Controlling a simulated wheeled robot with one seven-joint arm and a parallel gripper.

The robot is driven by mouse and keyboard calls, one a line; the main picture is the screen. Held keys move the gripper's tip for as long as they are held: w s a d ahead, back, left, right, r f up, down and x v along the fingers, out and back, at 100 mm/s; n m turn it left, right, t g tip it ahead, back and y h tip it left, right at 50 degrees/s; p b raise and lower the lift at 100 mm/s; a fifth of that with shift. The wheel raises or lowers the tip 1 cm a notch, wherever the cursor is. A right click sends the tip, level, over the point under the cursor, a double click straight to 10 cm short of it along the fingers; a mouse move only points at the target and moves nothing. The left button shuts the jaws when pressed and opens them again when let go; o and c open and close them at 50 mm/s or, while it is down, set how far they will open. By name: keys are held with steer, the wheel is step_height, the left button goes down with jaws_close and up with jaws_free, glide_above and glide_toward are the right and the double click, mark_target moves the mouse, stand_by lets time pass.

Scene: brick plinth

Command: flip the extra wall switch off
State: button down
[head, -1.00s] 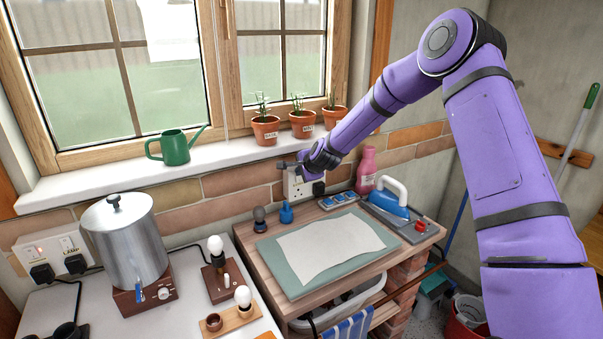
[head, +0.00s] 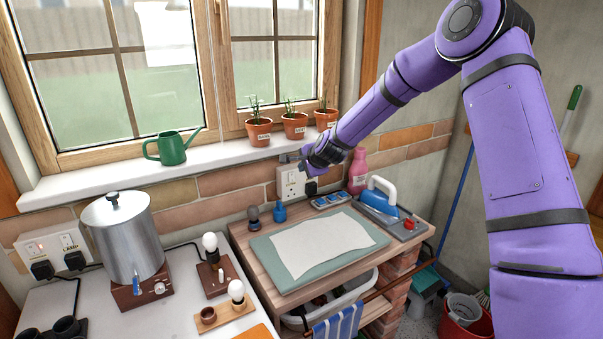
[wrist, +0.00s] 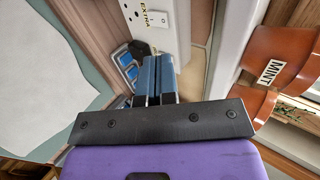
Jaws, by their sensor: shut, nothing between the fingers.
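The extra switch is a white rocker on a wall plate (head: 287,190) below the window sill in the head view. In the wrist view its plate shows the label EXTRA and the white rocker (wrist: 157,19). Which way the rocker is tipped I cannot tell. A black plug sits in the right part of the plate in the head view. My gripper (head: 284,157) is shut and empty, at the top edge of the plate, just under the sill. In the wrist view its closed fingers (wrist: 155,72) point toward the plate, with a visible gap below the rocker. Contact cannot be made out.
Potted herbs (head: 294,126) stand on the sill (head: 110,180) close above my gripper. Another socket plate (head: 68,241) is at the far left.

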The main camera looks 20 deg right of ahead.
steer(key=shift+w+r+v, duration=0.1)
steer(key=shift+r+v, duration=0.05)
steer(key=shift+v, duration=0.65)
steer(key=shift+w+r+v, duration=0.15)
steer(key=shift+v, duration=0.6)
steer(key=shift+w+r+v, duration=0.1)
steer(key=shift+r+v, duration=0.05)
steer(key=shift+v, duration=0.65)
steer(key=s+r+n+g+h, duration=0.1)
steer(key=s+r+n, duration=0.5)
steer(key=s, duration=0.5)
steer(key=s+r+n+g, duration=0.1)
steer(key=s+r+n, duration=0.2)
steer(key=s+r, duration=0.7)
steer(key=s+d+n+g, duration=0.1)
steer(key=s+d+n, duration=0.1)
steer(key=s, duration=1.2)
steer(key=s+d+n+g+h, duration=0.1)
steer(key=s+d+n, duration=0.2)
steer(key=s, duration=1.1)
steer(key=shift+r+n+g+h, duration=0.3)
steer(key=shift+r+n, duration=0.15)
steer(key=shift+n, duration=0.05)
steer(key=shift+s+d, duration=0.1)
steer(key=shift+s, duration=0.05)
